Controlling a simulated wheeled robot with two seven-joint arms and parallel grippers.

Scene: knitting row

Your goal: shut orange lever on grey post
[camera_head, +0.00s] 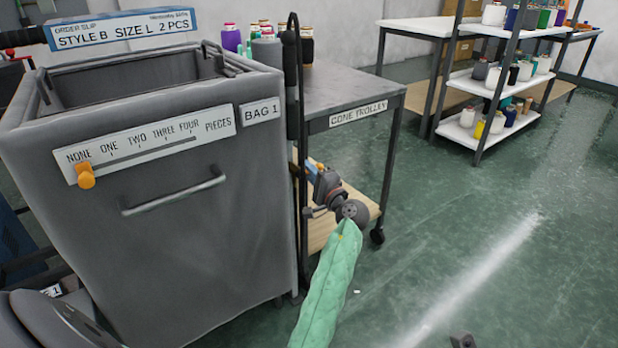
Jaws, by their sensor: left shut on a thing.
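A dark grey post (304,230) with a hooked top stands at the right edge of the grey bag cart, in front of the trolley. The fingers and the lever's far end overlap, so the exact grip and the lever's angle are hard to tell. My right gripper is not in view.
The grey bag cart (200,240) fills the left, with an orange slider (85,176) at NONE and a bar handle (175,192). The cone trolley (350,88) stands behind the post. A cone rack (480,80) stands farther back.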

